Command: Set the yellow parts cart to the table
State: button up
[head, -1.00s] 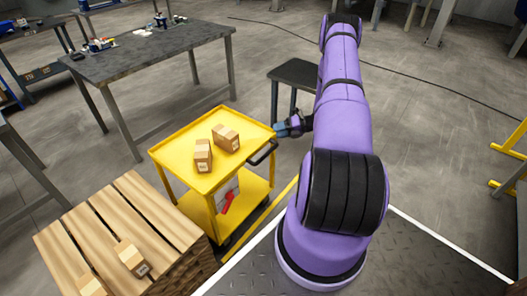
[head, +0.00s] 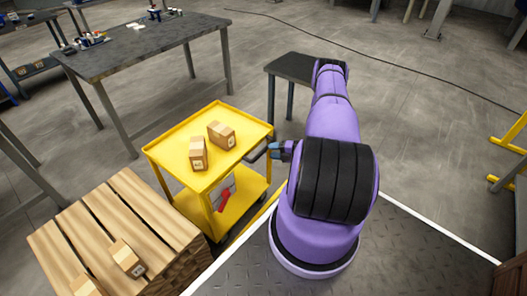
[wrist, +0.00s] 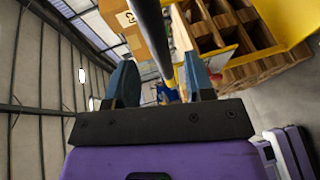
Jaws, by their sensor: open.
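The yellow parts cart (head: 170,156) stands left of my arm in the head view, with a dark push handle (head: 256,152) on its right side. The grey table (head: 150,50) is behind it at the upper left, with floor between them. My gripper (head: 284,150) is at the handle's outer end. In the wrist view my gripper (wrist: 161,78) is open, its two blue fingers apart. The handle bar (wrist: 152,38) runs between them in that picture, with no clear contact. The cart's yellow edge (wrist: 290,58) shows at the upper right.
Two cardboard boxes (head: 198,154) (head: 221,136) sit on the cart's top tray. A wooden pallet stack (head: 75,232) with boxes stands close at its front left. A small dark table (head: 289,68) is behind my arm. Open floor lies to the right.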

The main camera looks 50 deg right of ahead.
aim_at(264, 151)
jog(key=shift+x, duration=2.5)
grip_shut()
